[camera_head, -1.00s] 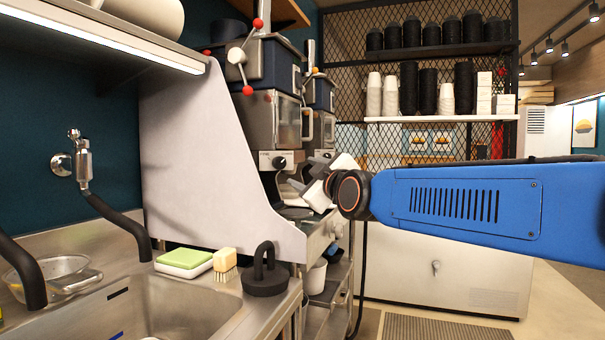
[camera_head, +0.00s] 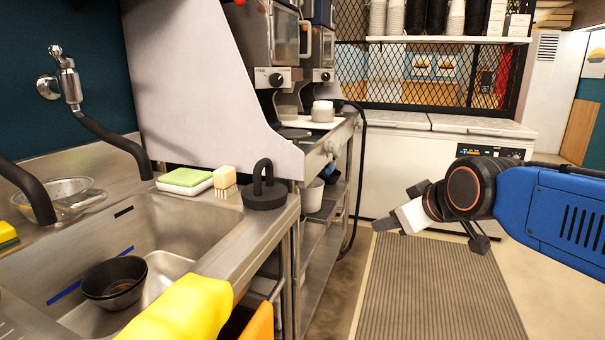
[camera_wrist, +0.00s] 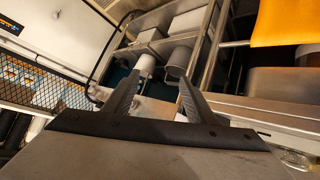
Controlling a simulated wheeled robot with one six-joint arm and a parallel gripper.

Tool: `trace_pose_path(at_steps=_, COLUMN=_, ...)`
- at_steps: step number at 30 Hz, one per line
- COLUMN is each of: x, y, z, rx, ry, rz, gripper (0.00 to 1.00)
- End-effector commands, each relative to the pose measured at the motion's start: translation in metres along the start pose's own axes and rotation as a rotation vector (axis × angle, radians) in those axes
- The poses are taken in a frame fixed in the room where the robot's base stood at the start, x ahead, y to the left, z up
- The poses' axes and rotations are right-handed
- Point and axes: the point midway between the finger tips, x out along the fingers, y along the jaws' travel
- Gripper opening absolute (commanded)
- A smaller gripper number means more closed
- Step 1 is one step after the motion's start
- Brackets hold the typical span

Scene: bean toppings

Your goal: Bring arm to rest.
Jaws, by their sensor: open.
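My blue arm (camera_head: 553,210) reaches in from the right edge in the head view. My gripper (camera_head: 392,226) hangs in free air over the ribbed floor mat, to the right of the metal counter, and touches nothing. In the wrist view my gripper (camera_wrist: 158,98) shows two dark fingers spread apart with nothing held between them. Beyond the fingers, the metal shelf unit (camera_wrist: 205,50) shows at a tilt.
The sink (camera_head: 175,225) holds a dark bowl (camera_head: 115,283). A sponge (camera_head: 184,180), a brush (camera_head: 224,180) and a black round tool (camera_head: 264,192) lie on its edge. Grinders stand behind. A white chest freezer (camera_head: 405,165) stands at the back. The floor mat (camera_head: 430,290) is clear.

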Motion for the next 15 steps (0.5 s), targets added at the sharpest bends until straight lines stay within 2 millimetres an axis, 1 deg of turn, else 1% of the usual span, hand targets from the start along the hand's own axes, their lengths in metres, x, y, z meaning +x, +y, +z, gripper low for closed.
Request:
trace_pose_path(at_steps=1, x=-0.007, y=0.000, z=0.032, rx=0.049, ry=-0.056, rz=0.004, gripper=0.51)
trace_pose_path(at_steps=2, x=-0.011, y=-0.001, z=0.050, rx=0.079, ry=-0.091, rz=0.005, gripper=0.51)
trace_pose_path(at_steps=3, x=-0.016, y=-0.003, z=0.074, rx=0.121, ry=-0.139, rz=0.007, gripper=0.51)
trace_pose_path(at_steps=5, x=-0.024, y=-0.006, z=0.110, rx=0.184, ry=-0.209, rz=0.012, gripper=0.51)
trace_pose_path(at_steps=6, x=-0.030, y=-0.010, z=0.133, rx=0.225, ry=-0.255, rz=0.018, gripper=0.51)
trace_pose_path(at_steps=8, x=-0.039, y=-0.015, z=0.165, rx=0.284, ry=-0.319, rz=0.027, gripper=0.51)
trace_pose_path(at_steps=9, x=-0.044, y=-0.019, z=0.185, rx=0.320, ry=-0.360, rz=0.034, gripper=0.51)
trace_pose_path(at_steps=12, x=-0.056, y=-0.027, z=0.224, rx=0.398, ry=-0.440, rz=0.051, gripper=0.51)
trace_pose_path(at_steps=15, x=-0.065, y=-0.034, z=0.250, rx=0.449, ry=-0.495, rz=0.064, gripper=0.51)
